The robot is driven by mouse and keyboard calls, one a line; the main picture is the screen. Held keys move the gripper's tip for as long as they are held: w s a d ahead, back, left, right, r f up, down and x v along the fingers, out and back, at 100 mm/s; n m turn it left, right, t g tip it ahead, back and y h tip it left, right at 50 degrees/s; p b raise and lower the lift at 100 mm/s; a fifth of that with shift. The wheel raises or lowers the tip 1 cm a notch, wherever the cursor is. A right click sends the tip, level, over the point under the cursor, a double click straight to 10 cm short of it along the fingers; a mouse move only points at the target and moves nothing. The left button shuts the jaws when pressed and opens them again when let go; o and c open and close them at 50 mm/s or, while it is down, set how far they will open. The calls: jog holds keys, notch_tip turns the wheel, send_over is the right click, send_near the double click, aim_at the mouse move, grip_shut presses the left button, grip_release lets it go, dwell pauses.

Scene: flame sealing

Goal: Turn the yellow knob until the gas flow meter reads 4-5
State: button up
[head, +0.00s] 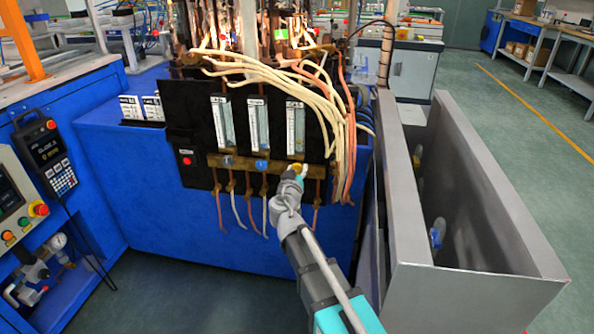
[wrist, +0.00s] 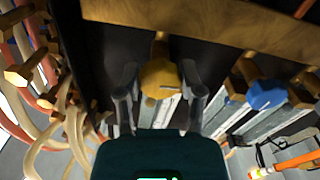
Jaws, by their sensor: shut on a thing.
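The yellow knob (head: 297,168) sits on the brass bar under the rightmost of three flow meters on the black panel. My gripper (head: 300,173) is at the knob, reaching from the front. In the wrist view the yellow knob (wrist: 160,79) lies between the two fingers of my gripper (wrist: 160,100), which are shut on it. The rightmost flow meter (head: 296,128) is a clear upright tube with a white scale. Its reading is too small to tell in the head view.
A blue knob (head: 262,165) is left of the yellow one, and it also shows in the wrist view (wrist: 266,94). Pale hoses (head: 310,85) hang right of the panel. A grey metal bin (head: 412,220) stands close to the right of my arm.

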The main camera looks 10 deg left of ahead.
jog(key=shift+n, duration=0.9)
jog(key=o, duration=1.2)
jog(key=shift+s+d, duration=0.2)
jog(key=shift+s, duration=2.8)
jog(key=shift+s+d, duration=0.15)
jog(key=shift+s, duration=2.85)
